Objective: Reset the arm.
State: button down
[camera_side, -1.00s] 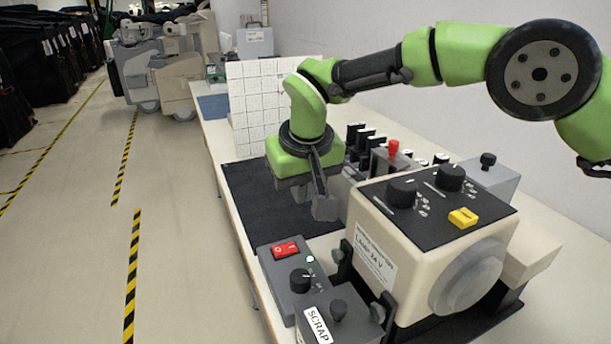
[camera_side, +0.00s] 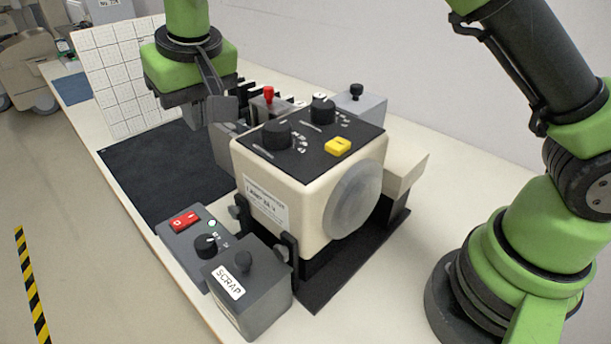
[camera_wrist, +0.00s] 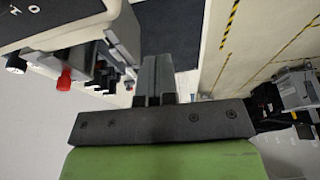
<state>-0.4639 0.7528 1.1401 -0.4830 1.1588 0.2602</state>
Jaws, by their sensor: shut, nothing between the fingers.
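My gripper (camera_side: 222,108) hangs from my green wrist in the side view, to the left of the cream lamp box (camera_side: 268,213). It appears to be above the dark mat (camera_side: 160,165), clear of it. In the wrist view the two grey fingers of my gripper (camera_wrist: 157,75) are together with nothing between them. The lamp box has two black knobs and a yellow button (camera_side: 338,147) on its black top.
A red-topped knob (camera_side: 269,95) stands behind the lamp box and shows in the wrist view (camera_wrist: 64,80). A control box with a red switch (camera_side: 185,219) and a grey SCRAP box (camera_side: 262,295) stand in front. A white gridded panel (camera_side: 115,80) stands at the back.

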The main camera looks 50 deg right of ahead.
jog(key=s+d+r+m+t+y, duration=0.1)
jog(key=s+d+r+m+t, duration=0.1)
jog(key=s+d+r, duration=0.9)
jog(key=s+d+f+t, duration=0.1)
jog(key=s+d, duration=0.1)
jog(key=s, duration=0.5)
jog(key=s+d+f+m+y, duration=0.1)
jog(key=s, duration=0.6)
jog(key=shift+s+d+m+t, duration=0.3)
jog(key=shift+s+d+t, duration=0.1)
jog(key=c, duration=1.8)
grip_release()
jog(key=shift+c, duration=0.2)
